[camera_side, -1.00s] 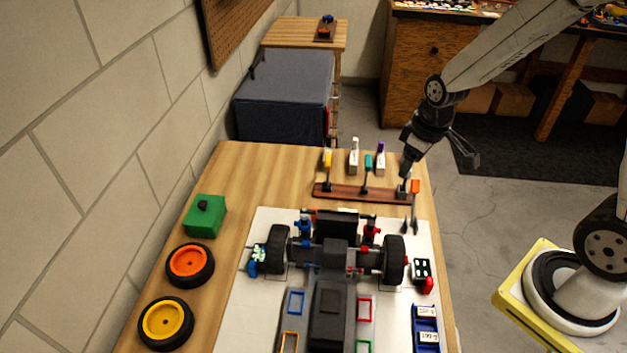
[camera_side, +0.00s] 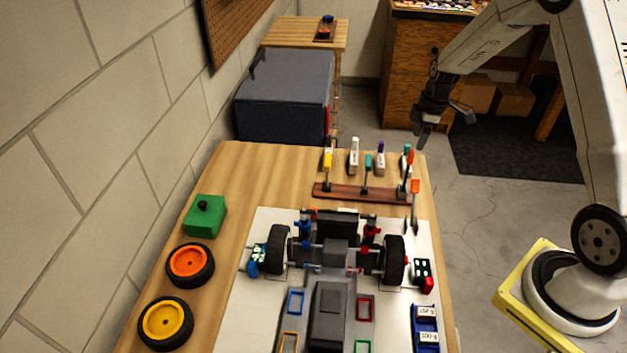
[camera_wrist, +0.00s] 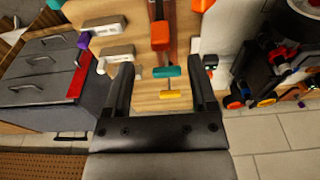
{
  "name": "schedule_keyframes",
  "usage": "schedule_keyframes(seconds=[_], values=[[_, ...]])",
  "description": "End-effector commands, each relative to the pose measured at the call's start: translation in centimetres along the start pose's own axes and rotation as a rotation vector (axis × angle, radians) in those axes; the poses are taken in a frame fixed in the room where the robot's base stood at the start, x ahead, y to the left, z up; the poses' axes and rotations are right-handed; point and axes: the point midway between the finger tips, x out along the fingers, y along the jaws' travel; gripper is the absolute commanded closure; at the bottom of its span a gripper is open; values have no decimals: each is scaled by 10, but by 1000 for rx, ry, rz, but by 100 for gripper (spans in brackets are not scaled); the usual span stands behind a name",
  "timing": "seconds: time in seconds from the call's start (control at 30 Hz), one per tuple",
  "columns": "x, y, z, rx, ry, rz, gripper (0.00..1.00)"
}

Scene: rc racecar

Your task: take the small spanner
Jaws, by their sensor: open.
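My gripper (camera_side: 441,131) is open and empty, raised above the far right corner of the wooden table. In the wrist view its two fingers (camera_wrist: 162,63) stand apart, with a teal handle (camera_wrist: 168,71) and a yellow handle (camera_wrist: 172,94) showing in the gap, farther below. An orange-handled tool (camera_side: 415,187) with a forked metal end is at the right end of the brown rack (camera_side: 340,192). Another orange handle (camera_side: 409,157) shows behind it. These may be spanners; I cannot tell which one is the small spanner.
White blocks with coloured tabs (camera_side: 354,157) stand behind the rack. The car chassis (camera_side: 330,280) lies on a white sheet in front. A green box (camera_side: 205,216) and two loose wheels (camera_side: 190,264) are at the left.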

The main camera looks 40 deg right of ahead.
Motion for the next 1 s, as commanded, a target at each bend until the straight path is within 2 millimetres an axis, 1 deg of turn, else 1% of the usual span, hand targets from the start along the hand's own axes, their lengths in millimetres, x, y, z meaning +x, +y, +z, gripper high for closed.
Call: schedule_keyframes(seconds=[0.17, 0.43, 0.77, 0.87, 1.0], values=[[5, 0, 0, 0, 0, 0, 26], [25, 0, 0, 1, 0, 0, 26], [30, 0, -1, 1, 0, 0, 26], [38, 0, -2, 1, 0, 0, 26], [53, -1, -3, 1, -1, -2, 26]])
